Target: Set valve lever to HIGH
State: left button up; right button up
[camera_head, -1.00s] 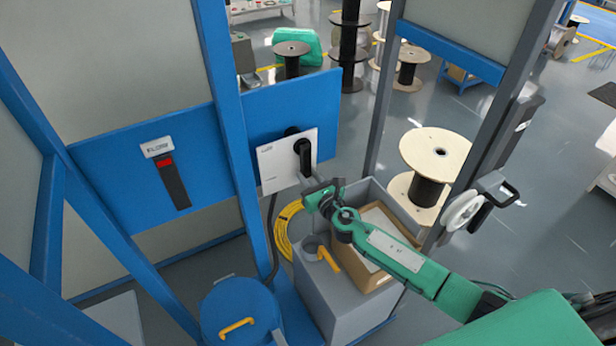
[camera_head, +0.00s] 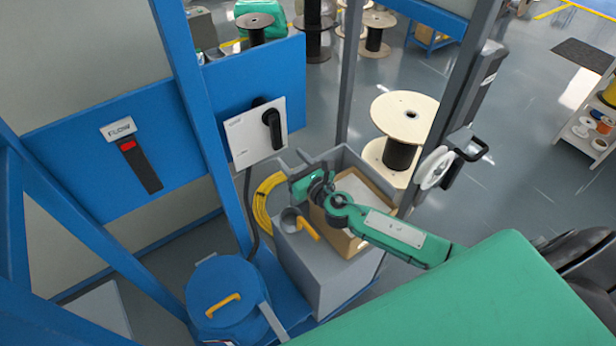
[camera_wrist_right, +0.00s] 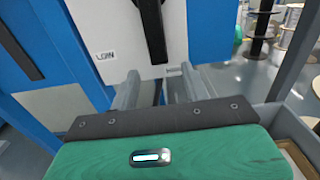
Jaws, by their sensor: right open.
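A white plate (camera_head: 240,138) with a black lever (camera_head: 272,128) is mounted on a blue panel. The lever hangs downward. In the right wrist view the lever (camera_wrist_right: 153,35) stands near the middle top, and the plate (camera_wrist_right: 110,20) carries the word LOW at its lower left. My right gripper (camera_head: 290,165) is below and to the right of the lever in the head view, apart from it. In the wrist view its two fingers (camera_wrist_right: 160,90) are spread and empty, below the lever's lower end. My left gripper is not in view.
A second black lever (camera_head: 140,166) with a red mark and a FLOW label is on the blue panel at left. A grey bin (camera_head: 320,265) with a cardboard box (camera_head: 340,240) is below my right arm. A blue drum (camera_head: 235,300) stands beside it. Blue posts (camera_head: 190,90) frame the panels.

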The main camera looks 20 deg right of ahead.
jog(key=s+d+b, duration=0.1)
jog(key=s, duration=0.6)
jog(key=shift+s+d+b, duration=0.2)
jog(key=shift+d+b, duration=0.05)
jog(key=shift+b, duration=0.05)
